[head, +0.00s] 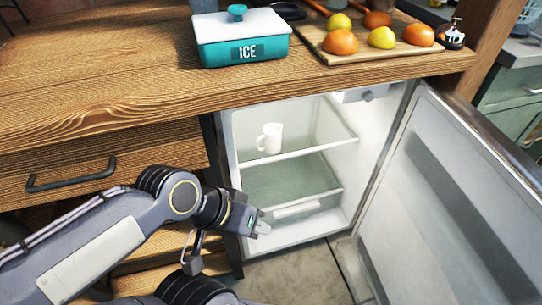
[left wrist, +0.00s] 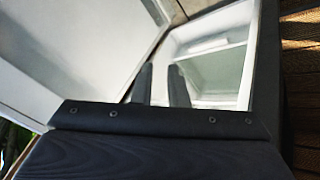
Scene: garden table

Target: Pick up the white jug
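The white jug (head: 272,138) stands upright on the upper shelf of the open fridge in the head view, with its handle on the left. I do not see it in the left wrist view. My left gripper (head: 262,228) is in front of the fridge opening, lower than the jug and apart from it. In the left wrist view, the two dark fingers of my left gripper (left wrist: 160,82) stand apart with nothing between them. My right gripper is not in view.
The fridge door (head: 455,200) stands open on the right. The wooden counter (head: 120,75) above carries a teal ice box (head: 245,50) and a board (head: 335,57) with several fruits. A drawer with a black handle (head: 70,175) is on the left.

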